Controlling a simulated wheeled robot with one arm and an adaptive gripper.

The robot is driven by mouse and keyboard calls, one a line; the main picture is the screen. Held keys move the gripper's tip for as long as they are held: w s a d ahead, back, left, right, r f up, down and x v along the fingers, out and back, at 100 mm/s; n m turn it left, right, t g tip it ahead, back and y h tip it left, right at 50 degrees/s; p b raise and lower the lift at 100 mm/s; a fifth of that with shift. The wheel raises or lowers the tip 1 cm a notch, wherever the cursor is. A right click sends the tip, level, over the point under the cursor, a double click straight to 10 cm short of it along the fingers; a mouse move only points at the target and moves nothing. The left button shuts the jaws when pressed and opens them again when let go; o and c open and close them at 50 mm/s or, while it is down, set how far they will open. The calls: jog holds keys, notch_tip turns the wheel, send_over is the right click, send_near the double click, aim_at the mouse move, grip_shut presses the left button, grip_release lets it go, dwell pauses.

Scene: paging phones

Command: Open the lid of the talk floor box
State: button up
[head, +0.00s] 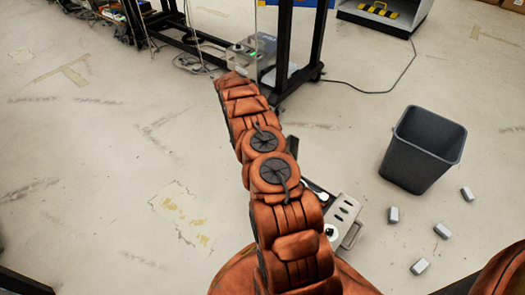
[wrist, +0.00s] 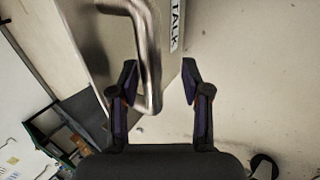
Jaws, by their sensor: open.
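In the wrist view, a brushed-metal panel of the floor box (wrist: 95,42) carries a white label reading TALK (wrist: 175,28). A bent metal bar handle (wrist: 151,65) stands out from it. My gripper (wrist: 160,80) is open, with one finger on each side of the handle's near end. I cannot tell whether either finger touches it. In the head view, a light metal box (head: 343,212) with a bar handle shows partly behind my arm; its label cannot be read there. My gripper is hidden behind my arm in that view.
A dark grey bin (head: 423,150) stands on the right, with several small pale blocks (head: 442,231) on the floor near it. A black frame stand (head: 297,55) and a grey device with a green light (head: 250,55) are at the back. The left floor is mostly clear.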

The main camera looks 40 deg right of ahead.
jog(key=v, duration=0.7)
dwell(0.6)
